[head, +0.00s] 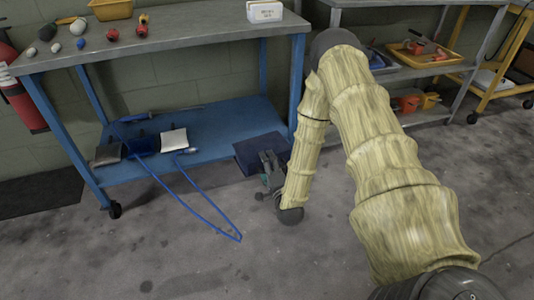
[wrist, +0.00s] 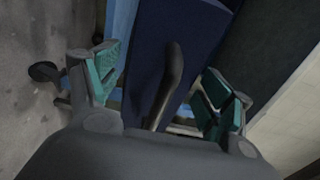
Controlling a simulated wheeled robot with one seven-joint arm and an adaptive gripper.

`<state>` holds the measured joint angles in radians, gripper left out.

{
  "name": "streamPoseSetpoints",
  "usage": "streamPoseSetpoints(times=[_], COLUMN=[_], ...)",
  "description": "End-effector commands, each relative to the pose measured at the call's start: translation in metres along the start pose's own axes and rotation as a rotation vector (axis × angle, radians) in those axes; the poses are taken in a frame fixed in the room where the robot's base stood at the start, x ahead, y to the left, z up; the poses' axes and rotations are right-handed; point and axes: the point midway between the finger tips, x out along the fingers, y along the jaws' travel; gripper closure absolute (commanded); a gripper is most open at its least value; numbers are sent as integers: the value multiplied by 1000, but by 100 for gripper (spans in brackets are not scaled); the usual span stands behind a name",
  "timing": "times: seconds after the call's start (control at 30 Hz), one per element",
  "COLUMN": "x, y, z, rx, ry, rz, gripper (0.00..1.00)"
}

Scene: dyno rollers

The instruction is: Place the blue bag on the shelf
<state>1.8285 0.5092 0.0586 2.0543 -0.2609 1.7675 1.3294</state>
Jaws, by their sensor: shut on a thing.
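The blue bag (head: 256,146) is a dark navy, box-like case at the right end of the blue lower shelf (head: 225,122) of the workbench. In the head view it overlaps the shelf's front edge; I cannot tell if it rests there or hangs in front. My gripper (head: 268,163) is at the bag's near side. In the wrist view the bag (wrist: 178,30) lies straight ahead, with its dark handle (wrist: 172,75) between the teal finger pads. My gripper (wrist: 165,80) is shut on the bag, at its handle. The contact itself is partly hidden.
Several tools with a blue cord (head: 205,200) lie on the lower shelf's left part; the cord loops down to the floor. The metal benchtop (head: 190,30) stands above, on blue legs. A second bench (head: 440,75) with trays stands right.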

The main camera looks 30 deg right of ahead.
Motion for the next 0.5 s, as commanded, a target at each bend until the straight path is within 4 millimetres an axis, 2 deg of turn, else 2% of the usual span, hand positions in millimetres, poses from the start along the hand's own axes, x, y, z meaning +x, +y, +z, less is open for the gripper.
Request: streamPoseSetpoints(times=[0.1, 0.37, 0.5], x=[5, 10, 24], y=[11, 18, 20], z=[-7, -15, -20], rx=[1, 1, 1], ry=[6, 11, 11], rz=[-11, -17, -20], gripper=[90, 90, 90])
